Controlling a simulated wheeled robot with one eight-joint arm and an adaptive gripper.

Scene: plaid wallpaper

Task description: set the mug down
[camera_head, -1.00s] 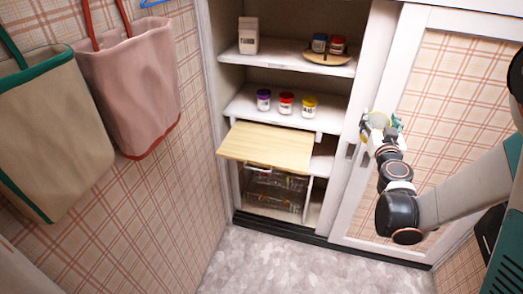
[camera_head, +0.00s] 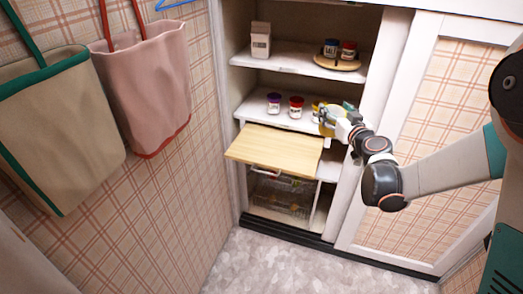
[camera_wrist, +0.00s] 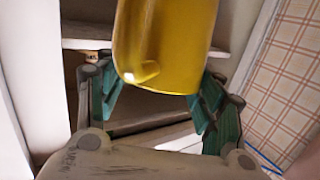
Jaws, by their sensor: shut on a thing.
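The yellow mug (camera_wrist: 165,40) is between the green fingers of my gripper (camera_wrist: 158,88) in the wrist view, with its handle facing the camera. In the head view the mug (camera_head: 326,127) is small and partly covered by my gripper (camera_head: 335,119), which is shut on it. The gripper holds it at the right front of the open cupboard, near the right end of the pull-out wooden board (camera_head: 275,147). The board's top is bare. I cannot tell the gap between mug and board.
Jars with purple (camera_head: 273,102) and red (camera_head: 296,106) lids stand on the middle shelf; a yellow one is mostly hidden behind my gripper. The upper shelf holds a white carton (camera_head: 261,40) and a round tray (camera_head: 337,63) with jars. A wire basket (camera_head: 280,195) is below the board.

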